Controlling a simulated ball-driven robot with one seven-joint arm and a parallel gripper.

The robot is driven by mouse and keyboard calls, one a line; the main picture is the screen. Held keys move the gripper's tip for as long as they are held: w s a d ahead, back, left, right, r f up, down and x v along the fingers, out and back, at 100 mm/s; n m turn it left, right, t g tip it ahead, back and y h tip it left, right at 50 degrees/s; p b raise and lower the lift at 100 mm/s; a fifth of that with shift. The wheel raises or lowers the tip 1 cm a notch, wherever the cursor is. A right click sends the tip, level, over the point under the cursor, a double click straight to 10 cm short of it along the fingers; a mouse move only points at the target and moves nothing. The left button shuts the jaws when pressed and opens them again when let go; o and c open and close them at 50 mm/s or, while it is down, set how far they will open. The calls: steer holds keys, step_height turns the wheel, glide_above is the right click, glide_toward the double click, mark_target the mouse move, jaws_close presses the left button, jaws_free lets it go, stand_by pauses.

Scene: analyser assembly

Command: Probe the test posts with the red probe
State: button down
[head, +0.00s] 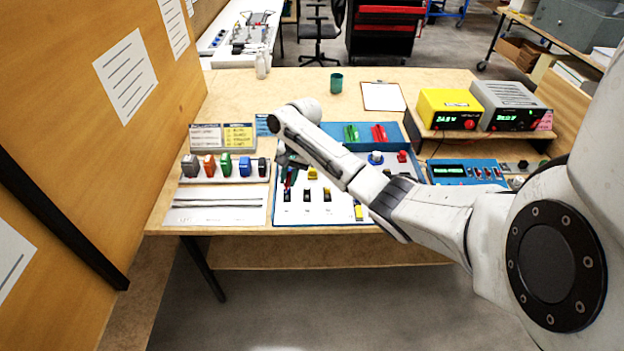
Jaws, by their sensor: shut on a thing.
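My gripper (286,166) is small in the head view, over the left part of a white panel (340,214) with a blue edge. It is shut on a thin object with some red on it, apparently the red probe (290,178), pointing down at the panel. Its tip is too small to make out, so I cannot tell whether it touches anything. I cannot tell which parts are the test posts. My arm hides part of the panel's middle.
A row of coloured blocks (225,166) stands left of the panel. A blue tray (328,129) behind holds green and red pieces. A yellow meter (449,108), a grey meter (511,105) and a blue instrument (466,172) stand right. A green cup (336,83) stands at the back.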

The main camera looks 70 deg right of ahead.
steer(key=shift+m+t, duration=0.3)
steer(key=shift+m, duration=0.6)
steer(key=shift+s+d+f+b, duration=0.55)
steer(key=shift+s+f+b, duration=0.4)
steer(key=shift+f, duration=0.35)
steer(key=shift+s+d+f+b, duration=0.5)
steer(key=shift+s+f+b, duration=0.2)
steer(key=shift+s+f, duration=0.5)
steer(key=shift+s+d+f+b, duration=0.55)
steer(key=shift+s+f+b, duration=0.35)
steer(key=shift+f, duration=0.5)
steer(key=shift+s+p, duration=0.1)
steer(key=shift+p, duration=0.5)
steer(key=shift+f+b, duration=0.35)
steer(key=shift+f, duration=0.2)
steer(key=shift+r+p, duration=2.65)
steer(key=shift+r, duration=0.35)
steer(key=shift+a, duration=0.1)
